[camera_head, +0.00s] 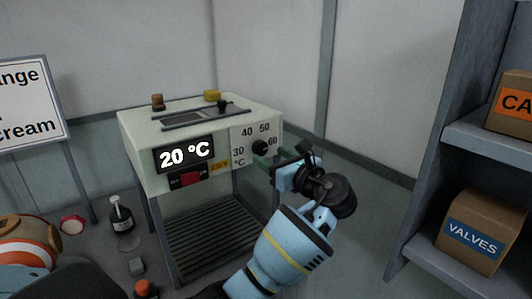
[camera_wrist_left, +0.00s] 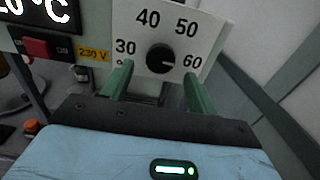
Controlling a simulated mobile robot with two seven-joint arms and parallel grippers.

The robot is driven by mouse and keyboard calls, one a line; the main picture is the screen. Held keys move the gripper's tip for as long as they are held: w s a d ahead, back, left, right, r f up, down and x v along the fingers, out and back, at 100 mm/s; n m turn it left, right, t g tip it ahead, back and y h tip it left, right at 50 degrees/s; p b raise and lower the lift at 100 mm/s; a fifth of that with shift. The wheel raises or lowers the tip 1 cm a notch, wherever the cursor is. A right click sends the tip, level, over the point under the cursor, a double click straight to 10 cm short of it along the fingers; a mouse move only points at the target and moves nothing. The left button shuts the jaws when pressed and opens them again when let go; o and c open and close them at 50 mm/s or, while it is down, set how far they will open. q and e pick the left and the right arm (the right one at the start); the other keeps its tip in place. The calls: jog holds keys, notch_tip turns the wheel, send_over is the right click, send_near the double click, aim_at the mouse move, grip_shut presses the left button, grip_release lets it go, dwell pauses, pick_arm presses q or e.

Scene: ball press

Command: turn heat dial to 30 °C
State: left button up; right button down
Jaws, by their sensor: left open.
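The heat dial is a round black knob (camera_head: 260,147) on a white scale plate on the front of the pale machine (camera_head: 190,128). In the left wrist view the knob (camera_wrist_left: 160,58) sits below the marks 40 and 50, between 30 and 60. The machine's display (camera_head: 184,155) reads 20 °C. My left gripper (camera_head: 271,158) is open in front of the dial. Its green fingers (camera_wrist_left: 158,72) stand to either side of the knob, slightly low, with a gap on each side. I cannot tell whether they reach around it. My right gripper is not in view.
A red switch (camera_head: 191,179) sits below the display. A pump bottle (camera_head: 121,215) stands left of the machine. A shelf on the right holds a VALVES box (camera_head: 481,231). A sign (camera_head: 28,100) stands at the left.

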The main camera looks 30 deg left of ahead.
aim_at(262, 150)
pick_arm(q)
jog(key=shift+x, duration=1.85)
jog(key=c, duration=1)
